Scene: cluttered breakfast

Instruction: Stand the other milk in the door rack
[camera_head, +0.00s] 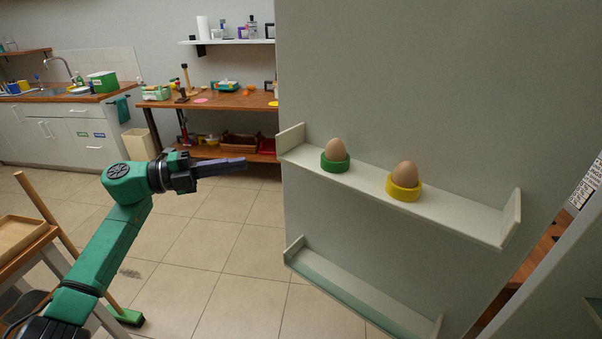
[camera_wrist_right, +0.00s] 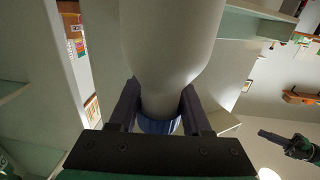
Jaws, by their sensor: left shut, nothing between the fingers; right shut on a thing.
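The milk is a white bottle (camera_wrist_right: 175,40) with a blue cap (camera_wrist_right: 158,125), seen in the right wrist view. My right gripper (camera_wrist_right: 160,98) is shut on it near the cap end; the bottle's far end is out of view. The milk and right gripper do not show in the head view. The open door (camera_head: 400,90) carries an upper rack (camera_head: 455,218) and a lower rack (camera_head: 345,287). The visible part of the lower rack is empty. My left gripper (camera_head: 222,164) is shut and empty, left of the door; it also shows in the right wrist view (camera_wrist_right: 272,136).
On the upper rack, brown eggs sit in a green cup (camera_head: 335,164) and a yellow cup (camera_head: 404,189). A wooden workbench (camera_head: 225,99) and a sink counter (camera_head: 60,97) stand behind. A wooden tray (camera_head: 20,235) is at the left. Tiled floor lies open between.

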